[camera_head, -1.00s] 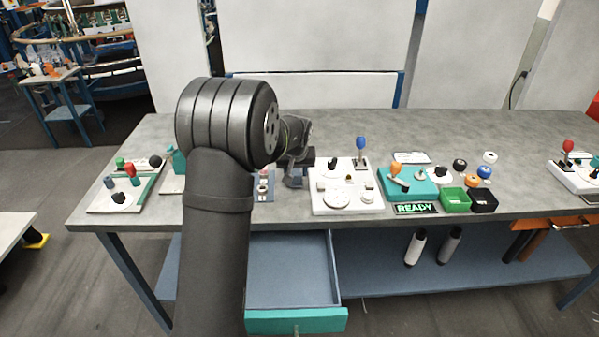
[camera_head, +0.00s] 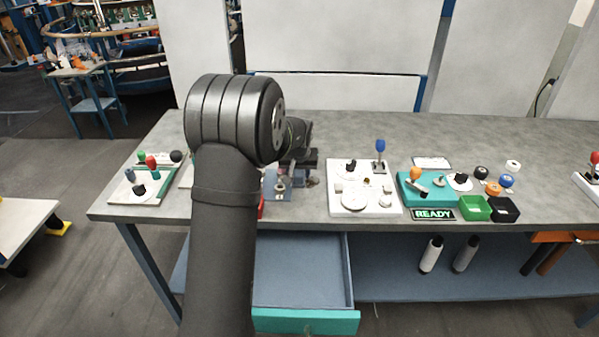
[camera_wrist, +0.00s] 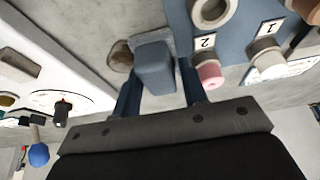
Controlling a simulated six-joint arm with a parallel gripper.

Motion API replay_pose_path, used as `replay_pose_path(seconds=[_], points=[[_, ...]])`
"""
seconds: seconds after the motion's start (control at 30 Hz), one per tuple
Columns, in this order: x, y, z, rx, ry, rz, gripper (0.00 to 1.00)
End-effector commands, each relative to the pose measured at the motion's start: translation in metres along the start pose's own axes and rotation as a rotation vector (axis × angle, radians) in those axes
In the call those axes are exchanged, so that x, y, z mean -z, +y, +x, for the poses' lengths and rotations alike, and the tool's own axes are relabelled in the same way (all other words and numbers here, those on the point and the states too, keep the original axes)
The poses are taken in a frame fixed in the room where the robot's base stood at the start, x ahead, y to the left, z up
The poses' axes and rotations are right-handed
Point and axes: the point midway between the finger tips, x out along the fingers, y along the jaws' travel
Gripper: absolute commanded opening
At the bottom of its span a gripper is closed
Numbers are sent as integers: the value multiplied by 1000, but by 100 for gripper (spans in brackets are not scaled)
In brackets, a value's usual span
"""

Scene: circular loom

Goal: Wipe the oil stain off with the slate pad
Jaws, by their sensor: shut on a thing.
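The slate pad (camera_wrist: 155,68) is a blue-grey block on a flatter base, seen in the wrist view between my blue fingers. My gripper (camera_wrist: 160,82) is shut on it. The brown, roundish oil stain (camera_wrist: 120,56) is on the grey table, just left of the pad in the wrist view. The pad's base lies close beside it and may cover part of it. Whether the pad touches the table is hard to tell. In the head view my gripper (camera_head: 300,170) is low over the table, partly hidden by my arm, and the pad is not clear.
A blue panel (camera_wrist: 228,45) with labels 1 and 2 and a pink-topped peg (camera_wrist: 210,75) stands close right of the pad. A white board (camera_head: 350,205) with a blue-knobbed lever lies to the right in the head view. An open drawer (camera_head: 305,318) juts out below the table.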

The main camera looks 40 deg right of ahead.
Motion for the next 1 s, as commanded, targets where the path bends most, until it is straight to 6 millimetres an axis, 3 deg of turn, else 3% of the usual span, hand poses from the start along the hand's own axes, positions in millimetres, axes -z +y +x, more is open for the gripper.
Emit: replay_pose_path(seconds=[1.0], points=[[-2, 73, 2, -2, -2, 2, 18]])
